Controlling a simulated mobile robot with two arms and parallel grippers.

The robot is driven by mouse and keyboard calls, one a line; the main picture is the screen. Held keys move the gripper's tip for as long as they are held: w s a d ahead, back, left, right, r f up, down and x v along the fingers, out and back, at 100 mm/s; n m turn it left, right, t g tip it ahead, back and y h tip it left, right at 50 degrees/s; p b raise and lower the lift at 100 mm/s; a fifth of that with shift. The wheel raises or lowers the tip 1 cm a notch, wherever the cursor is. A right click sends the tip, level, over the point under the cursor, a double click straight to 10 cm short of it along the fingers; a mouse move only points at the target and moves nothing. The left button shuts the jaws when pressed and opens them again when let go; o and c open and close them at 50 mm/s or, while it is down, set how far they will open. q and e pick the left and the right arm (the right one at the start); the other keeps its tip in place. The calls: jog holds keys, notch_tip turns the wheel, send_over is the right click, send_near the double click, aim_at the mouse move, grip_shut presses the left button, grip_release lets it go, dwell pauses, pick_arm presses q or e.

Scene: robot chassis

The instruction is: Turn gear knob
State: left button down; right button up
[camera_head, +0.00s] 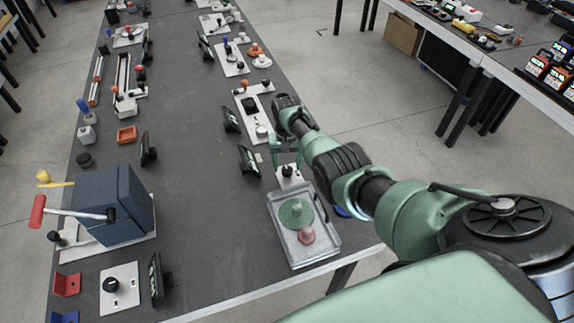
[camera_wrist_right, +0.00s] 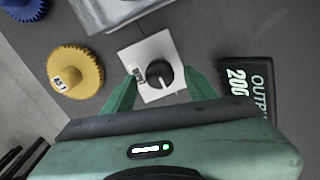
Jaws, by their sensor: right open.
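A black round knob (camera_head: 288,171) sits on a small white plate (camera_head: 283,182) near the right edge of the table. In the wrist view the knob (camera_wrist_right: 158,77) has a pale mark on its top, and its plate (camera_wrist_right: 143,53) carries a small label. My right gripper (camera_head: 284,150) is open at the knob in the head view. In the wrist view its green fingers (camera_wrist_right: 158,88) lie on either side of the knob, apart from each other; I cannot tell whether they touch it. My left gripper is not in view.
A clear tray (camera_head: 277,240) with a green gear (camera_head: 296,213) and a red gear (camera_head: 306,236) stands in front of the knob. A display (camera_head: 249,161) stands beside it. The wrist view shows a yellow gear (camera_wrist_right: 75,72) and part of a blue gear (camera_wrist_right: 24,9). The table's middle is clear.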

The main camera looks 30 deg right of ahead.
aim_at(287, 169)
notch_tip(287, 169, up, 7)
jog(key=shift+f+p, duration=0.2)
jog(key=shift+p, duration=0.1)
dwell(0.5)
